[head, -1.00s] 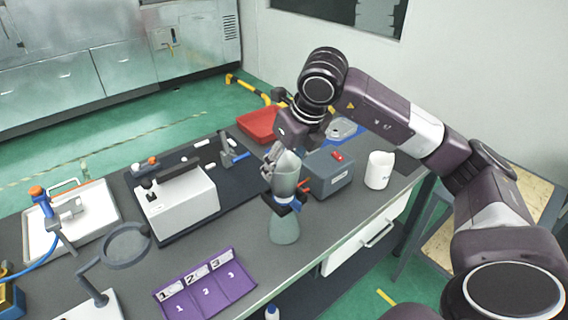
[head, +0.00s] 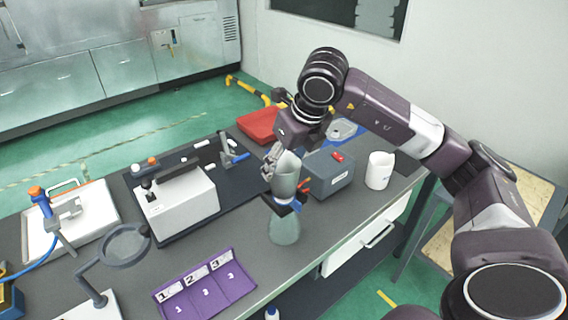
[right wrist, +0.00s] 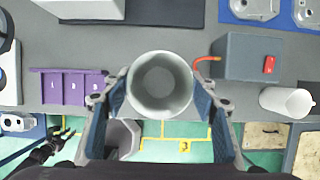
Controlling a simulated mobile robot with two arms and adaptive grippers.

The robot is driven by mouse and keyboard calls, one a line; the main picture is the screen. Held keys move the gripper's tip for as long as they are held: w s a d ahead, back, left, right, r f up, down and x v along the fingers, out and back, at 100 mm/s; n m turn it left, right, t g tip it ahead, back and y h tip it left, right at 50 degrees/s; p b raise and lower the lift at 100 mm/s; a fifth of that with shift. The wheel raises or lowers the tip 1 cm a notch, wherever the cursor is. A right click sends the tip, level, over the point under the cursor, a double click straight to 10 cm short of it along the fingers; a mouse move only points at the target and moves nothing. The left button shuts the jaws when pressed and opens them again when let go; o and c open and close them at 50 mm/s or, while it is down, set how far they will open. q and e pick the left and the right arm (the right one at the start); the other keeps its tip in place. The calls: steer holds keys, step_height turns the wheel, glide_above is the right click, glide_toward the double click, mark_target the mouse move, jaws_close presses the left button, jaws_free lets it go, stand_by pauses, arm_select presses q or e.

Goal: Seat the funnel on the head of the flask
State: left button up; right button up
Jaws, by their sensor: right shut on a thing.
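The funnel (head: 285,180) is a pale grey, wide-mouthed piece, upright in my right gripper (head: 284,202). That gripper is shut on it, with blue-padded fingers on both sides. In the right wrist view I look down into the funnel's round mouth (right wrist: 160,85) between the fingers. The flask (head: 285,230) is greenish and translucent, standing upright near the table's front edge. It is directly below the funnel in the head view. The fingers hide the join, so I cannot tell whether they touch. My left gripper (right wrist: 60,136) shows small and dark at lower left in the right wrist view.
A grey box (head: 328,172) with a red switch and a white cup (head: 379,170) stand to the right. A purple numbered mat (head: 207,287) lies at front left. A white machine (head: 180,207) and a ring magnifier (head: 125,244) stand left. A red tray (head: 258,126) is behind.

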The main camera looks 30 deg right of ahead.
steer(key=shift+f+b, duration=0.75)
steer(key=shift+f, duration=0.15)
steer(key=o, duration=1.4)
steer(key=shift+o, duration=0.2)
steer(key=v, duration=1.2)
